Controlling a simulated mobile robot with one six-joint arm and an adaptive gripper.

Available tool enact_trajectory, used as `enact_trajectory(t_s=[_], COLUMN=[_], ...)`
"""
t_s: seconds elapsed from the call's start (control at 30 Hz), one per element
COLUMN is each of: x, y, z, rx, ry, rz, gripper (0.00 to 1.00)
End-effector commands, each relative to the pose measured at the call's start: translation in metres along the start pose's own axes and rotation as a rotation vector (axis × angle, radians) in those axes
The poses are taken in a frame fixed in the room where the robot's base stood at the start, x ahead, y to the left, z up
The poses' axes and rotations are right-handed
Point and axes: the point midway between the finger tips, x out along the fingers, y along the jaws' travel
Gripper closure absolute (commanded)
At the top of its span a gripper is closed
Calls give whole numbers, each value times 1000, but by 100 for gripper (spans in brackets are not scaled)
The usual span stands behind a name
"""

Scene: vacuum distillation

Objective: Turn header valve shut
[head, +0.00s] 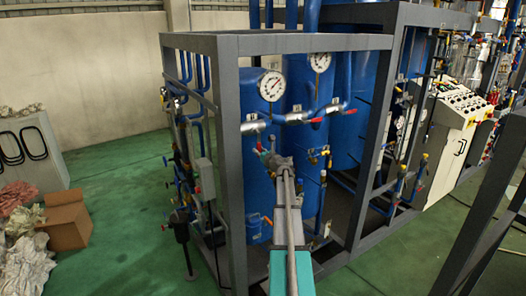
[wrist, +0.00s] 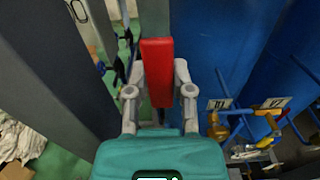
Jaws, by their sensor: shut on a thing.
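A red valve handle (wrist: 157,62) stands upright in the middle of the wrist view. My gripper (wrist: 159,76) has one finger on each side of it and is shut on it. In the head view my gripper (head: 281,164) is inside the grey frame, in front of the blue tanks. The valve body behind the handle is hidden. In the head view the arm and gripper cover most of the held handle, so I cannot tell its angle there.
A grey frame post (head: 232,170) stands close on the left of my arm. Blue tanks (head: 257,190) are behind. Two gauges (head: 271,86) and pipes with red handles (head: 317,120) sit above. Tagged yellow valves (wrist: 217,128) are at the lower right.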

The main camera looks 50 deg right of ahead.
Motion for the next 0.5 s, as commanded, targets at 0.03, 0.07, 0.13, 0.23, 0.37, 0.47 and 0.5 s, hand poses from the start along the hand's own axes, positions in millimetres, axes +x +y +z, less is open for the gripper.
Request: enact_trajectory(t_s=[0.03, 0.07, 0.13, 0.23, 0.37, 0.47, 0.5], x=[0, -1, -2, -4, -5, -6, -6], y=[3, 2, 0, -2, -5, -7, -8], z=[0, 0, 0, 0, 0, 0, 0], rx=[4, 4, 4, 2, 1, 0, 0], ry=[-1, -1, -1, 0, 0, 1, 1], rz=[9, 8, 6, 4, -1, -5, -6], gripper=[100, 100, 100, 61, 37, 34, 34])
